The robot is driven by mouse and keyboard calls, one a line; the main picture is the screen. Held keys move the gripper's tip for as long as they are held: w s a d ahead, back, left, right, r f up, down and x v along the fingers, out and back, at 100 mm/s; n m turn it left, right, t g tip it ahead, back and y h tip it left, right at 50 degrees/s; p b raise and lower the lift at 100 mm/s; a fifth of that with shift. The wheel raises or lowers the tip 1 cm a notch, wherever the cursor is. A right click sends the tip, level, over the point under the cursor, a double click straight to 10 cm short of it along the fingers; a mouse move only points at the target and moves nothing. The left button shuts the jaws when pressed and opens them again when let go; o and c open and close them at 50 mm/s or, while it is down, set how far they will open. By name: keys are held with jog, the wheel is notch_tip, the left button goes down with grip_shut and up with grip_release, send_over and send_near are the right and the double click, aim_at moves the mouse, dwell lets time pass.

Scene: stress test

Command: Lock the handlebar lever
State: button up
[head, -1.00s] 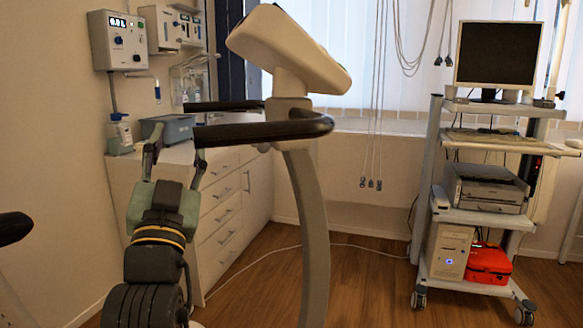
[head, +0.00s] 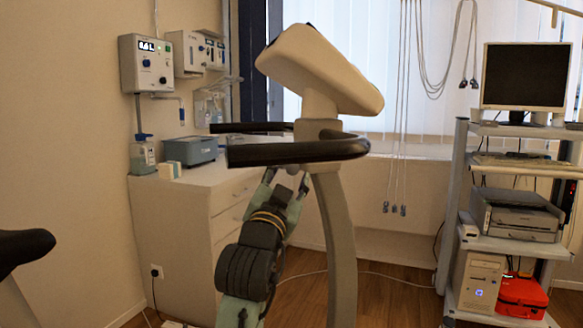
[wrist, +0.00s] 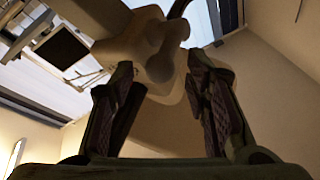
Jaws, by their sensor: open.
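The exercise bike's black handlebar (head: 285,152) is fixed near the top of its grey stem (head: 335,220), below a beige console (head: 320,72). My gripper (head: 286,180) is under the handlebar, just left of the stem, pointing up. In the wrist view my gripper (wrist: 165,78) is open, with its two fingers apart. A rounded beige-brown fitting (wrist: 150,48) with a stubby knob-like part shows above and between the fingertips. I cannot tell which part is the lever, or whether a finger touches it. The handlebar partly hides the fingertips in the head view.
A white drawer cabinet (head: 170,215) stands behind on the left, with a blue-grey box (head: 190,150) on top. A dark saddle (head: 22,248) is at the left edge. A cart (head: 465,200) with a monitor and printer stands right. Floor between stem and cart is clear.

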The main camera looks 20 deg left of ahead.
jog(key=shift+x, duration=0.9)
jog(key=shift+c, duration=0.3)
grip_shut()
jog(key=shift+d+f, duration=0.1)
